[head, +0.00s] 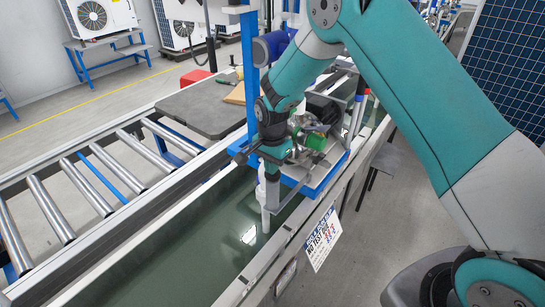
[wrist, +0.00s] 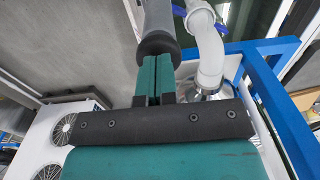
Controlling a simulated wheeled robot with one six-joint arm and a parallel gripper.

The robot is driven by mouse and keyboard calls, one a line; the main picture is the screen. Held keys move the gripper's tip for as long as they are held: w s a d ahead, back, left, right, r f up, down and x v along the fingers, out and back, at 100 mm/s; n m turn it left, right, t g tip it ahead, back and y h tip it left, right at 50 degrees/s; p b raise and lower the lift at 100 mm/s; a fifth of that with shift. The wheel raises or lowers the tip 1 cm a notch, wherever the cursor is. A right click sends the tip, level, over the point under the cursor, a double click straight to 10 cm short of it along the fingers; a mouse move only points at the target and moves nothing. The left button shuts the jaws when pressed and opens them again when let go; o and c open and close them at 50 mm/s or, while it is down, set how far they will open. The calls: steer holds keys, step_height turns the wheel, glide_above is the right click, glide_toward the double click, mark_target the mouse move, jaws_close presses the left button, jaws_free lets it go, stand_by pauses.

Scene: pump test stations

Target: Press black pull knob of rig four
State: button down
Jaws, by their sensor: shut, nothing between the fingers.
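My gripper (wrist: 154,78) is shut and empty, its two teal fingers side by side in the wrist view. Right at its fingertips is a dark, rounded knob-like part (wrist: 157,43) on the end of a grey cylinder. It could be the black pull knob, but I cannot tell for sure. Fingertips and dark part overlap in the picture; whether they touch is unclear. In the head view my arm's end hangs over the rig beside the green water trough (head: 190,240), and the knob cannot be made out there.
A white pipe with a blue valve handle (wrist: 200,50) stands close right of the fingers, inside a blue frame (wrist: 270,90). A green pump (head: 316,141) sits on the rig's blue tray. A roller conveyor (head: 80,190) runs at left. A sign (head: 322,238) hangs in front.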

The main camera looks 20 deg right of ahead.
steer(key=shift+s+f, duration=0.15)
steer(key=shift+f, duration=0.1)
step_height(320, 180, up, 5)
steer(key=p, duration=0.3)
steer(key=shift+f, duration=0.15)
step_height(320, 180, up, 10)
steer(key=b, duration=0.3)
steer(key=shift+f, duration=0.1)
step_height(320, 180, up, 4)
steer(key=shift+d+f+b, duration=0.1)
steer(key=shift+b, duration=0.35)
